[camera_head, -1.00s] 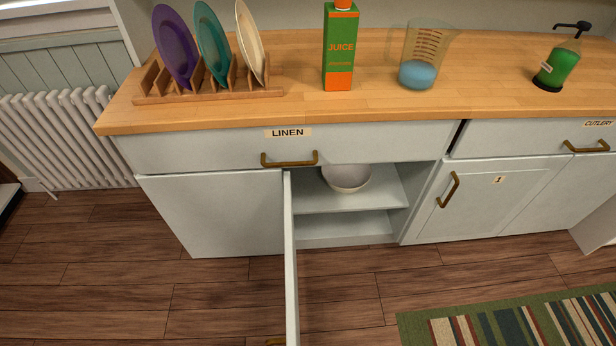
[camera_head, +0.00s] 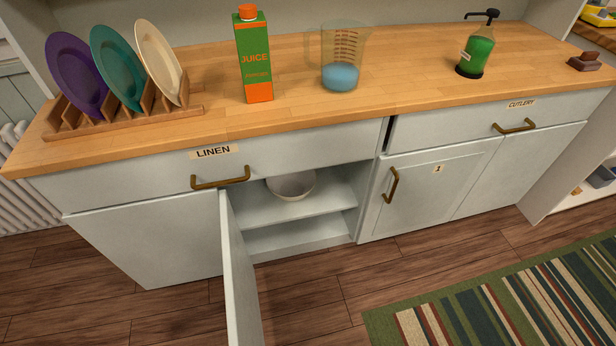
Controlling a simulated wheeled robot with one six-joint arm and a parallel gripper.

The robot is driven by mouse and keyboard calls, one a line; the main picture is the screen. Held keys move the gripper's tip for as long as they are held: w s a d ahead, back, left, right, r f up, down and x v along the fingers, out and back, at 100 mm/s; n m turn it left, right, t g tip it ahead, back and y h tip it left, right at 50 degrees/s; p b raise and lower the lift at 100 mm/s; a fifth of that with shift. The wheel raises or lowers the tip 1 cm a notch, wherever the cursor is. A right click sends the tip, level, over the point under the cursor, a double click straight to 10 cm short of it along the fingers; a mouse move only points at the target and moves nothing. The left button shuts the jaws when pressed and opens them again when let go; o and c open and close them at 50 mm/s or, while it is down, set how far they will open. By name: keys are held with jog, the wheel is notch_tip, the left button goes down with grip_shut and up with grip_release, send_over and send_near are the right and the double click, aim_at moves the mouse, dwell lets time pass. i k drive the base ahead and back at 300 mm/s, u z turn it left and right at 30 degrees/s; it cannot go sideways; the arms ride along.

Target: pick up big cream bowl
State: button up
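A big cream bowl (camera_head: 291,187) stands on the upper shelf (camera_head: 318,203) inside the open lower cabinet, under the LINEN drawer. It looks pale whitish, and its top is partly hidden by the drawer front above it. The cabinet door (camera_head: 237,275) stands open toward me, just left of the bowl. My gripper is not in view.
A wooden counter (camera_head: 290,89) holds a plate rack (camera_head: 120,126), a juice carton (camera_head: 254,57), a measuring jug (camera_head: 341,60) and a green pump bottle (camera_head: 477,50). A striped rug (camera_head: 500,300) lies on the wooden floor at the lower right. The lower shelf looks empty.

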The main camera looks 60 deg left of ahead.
aim_at(295, 187)
jog(key=i, duration=0.9)
jog(key=u, duration=3.6)
